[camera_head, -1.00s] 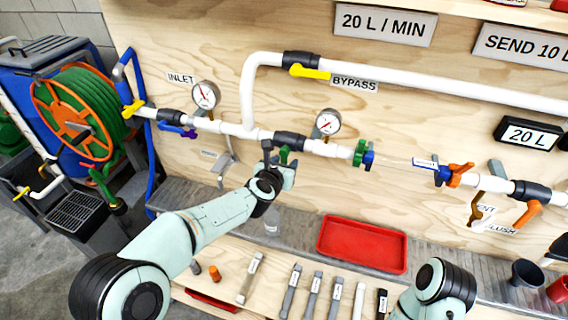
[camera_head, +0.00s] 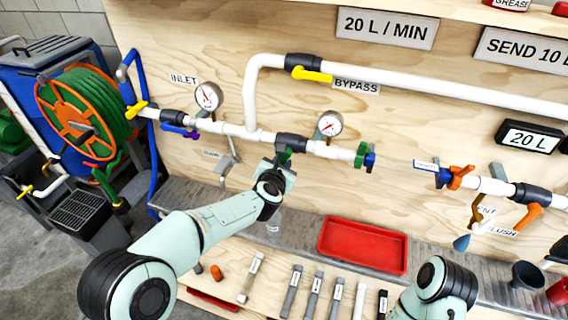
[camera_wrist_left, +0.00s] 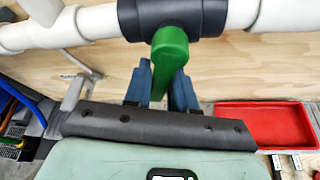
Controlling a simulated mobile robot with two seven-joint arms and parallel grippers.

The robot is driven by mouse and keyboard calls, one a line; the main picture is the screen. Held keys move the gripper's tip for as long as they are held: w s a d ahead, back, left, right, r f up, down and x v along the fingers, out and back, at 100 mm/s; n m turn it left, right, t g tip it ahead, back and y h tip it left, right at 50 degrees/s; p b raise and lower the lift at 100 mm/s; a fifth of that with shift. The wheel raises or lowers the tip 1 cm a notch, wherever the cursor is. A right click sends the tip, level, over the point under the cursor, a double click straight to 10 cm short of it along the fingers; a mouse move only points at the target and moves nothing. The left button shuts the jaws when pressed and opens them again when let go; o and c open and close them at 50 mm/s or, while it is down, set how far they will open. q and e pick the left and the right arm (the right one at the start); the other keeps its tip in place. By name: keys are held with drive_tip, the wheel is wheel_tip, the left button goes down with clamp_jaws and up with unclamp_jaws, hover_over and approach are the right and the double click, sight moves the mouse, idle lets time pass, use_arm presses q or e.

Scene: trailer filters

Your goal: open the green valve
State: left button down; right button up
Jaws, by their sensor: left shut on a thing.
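In the head view my left gripper (camera_head: 280,163) is right at the valve and hides most of the handle. My right gripper is not in view.
Above is the bypass pipe with a yellow handle (camera_head: 312,74). Gauges (camera_head: 330,124) stand close over the pipe. A green-and-blue fitting (camera_head: 365,156) is to the right, then a gap before a blue-and-orange fitting (camera_head: 452,177). A red tray (camera_head: 362,245) lies below on the bench.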

use_arm(q)
drive_tip(key=shift+w+a+r+m+t+y, duration=0.15)
drive_tip(key=shift+a+m+t+y, duration=0.15)
drive_tip(key=shift+m, duration=0.3)
drive_tip(key=shift+a+r+m+t+y, duration=0.1)
drive_tip(key=shift+a+r+m+y, duration=0.1)
drive_tip(key=shift+m+y, duration=0.3)
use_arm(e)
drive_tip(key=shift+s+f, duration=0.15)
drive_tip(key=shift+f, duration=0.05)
use_arm(q)
drive_tip(key=c, duration=1)
unclamp_jaws()
drive_tip(key=b+v, duration=0.2)
drive_tip(key=v, duration=1.1)
drive_tip(key=shift+r, duration=0.1)
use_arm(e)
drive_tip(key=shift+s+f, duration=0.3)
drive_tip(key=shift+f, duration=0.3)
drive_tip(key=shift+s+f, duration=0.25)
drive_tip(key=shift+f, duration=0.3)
